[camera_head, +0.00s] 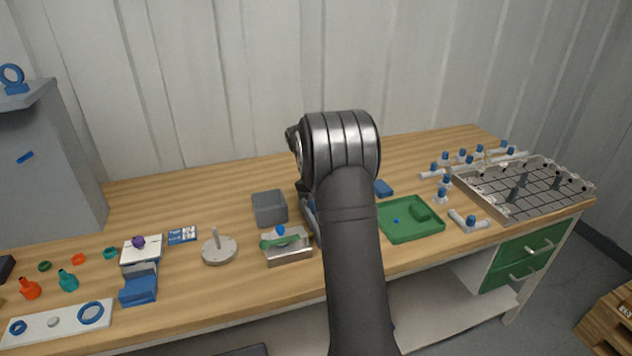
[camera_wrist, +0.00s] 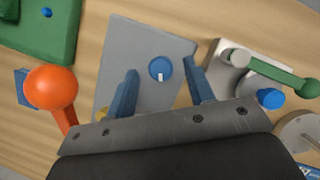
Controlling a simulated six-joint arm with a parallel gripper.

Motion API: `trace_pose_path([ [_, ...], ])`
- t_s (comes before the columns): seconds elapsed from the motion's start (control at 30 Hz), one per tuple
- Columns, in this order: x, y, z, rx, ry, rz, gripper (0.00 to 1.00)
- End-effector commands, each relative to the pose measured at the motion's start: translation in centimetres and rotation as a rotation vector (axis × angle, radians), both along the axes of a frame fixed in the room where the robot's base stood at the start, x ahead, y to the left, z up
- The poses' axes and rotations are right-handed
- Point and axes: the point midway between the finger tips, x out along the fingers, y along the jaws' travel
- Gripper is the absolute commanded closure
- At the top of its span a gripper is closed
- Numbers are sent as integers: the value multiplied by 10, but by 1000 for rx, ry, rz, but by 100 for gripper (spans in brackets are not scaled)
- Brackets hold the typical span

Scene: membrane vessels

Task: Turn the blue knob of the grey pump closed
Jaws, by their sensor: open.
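The grey pump (camera_wrist: 150,38) lies below my gripper in the wrist view as a flat grey top. Its round blue knob (camera_wrist: 160,68) has a white mark pointing toward the bottom of the picture. My gripper (camera_wrist: 161,70) is open, with its blue fingers on either side of the knob in this view and a gap to each side. I cannot tell how high the fingertips are above it. An orange ball on a lever (camera_wrist: 50,88) stands at the pump's left in the wrist view. In the head view my arm hides the gripper and most of the pump.
A metal block (camera_head: 288,250) with a green handle and blue knob stands close beside the pump. A grey bin (camera_head: 269,208) is behind that block. A green tray (camera_head: 410,232) lies right of my arm. A gridded rack (camera_head: 520,190) is at the far right.

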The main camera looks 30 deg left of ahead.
Motion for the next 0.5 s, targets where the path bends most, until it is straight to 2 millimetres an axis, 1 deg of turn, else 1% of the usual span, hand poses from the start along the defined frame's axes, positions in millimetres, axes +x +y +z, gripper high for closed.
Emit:
trace_pose_path([
  [0.17,4,15,36,3,-4,0,51],
  [0.3,6,28,68,4,-5,2,51],
  [0.5,10,45,108,3,-2,1,51],
])
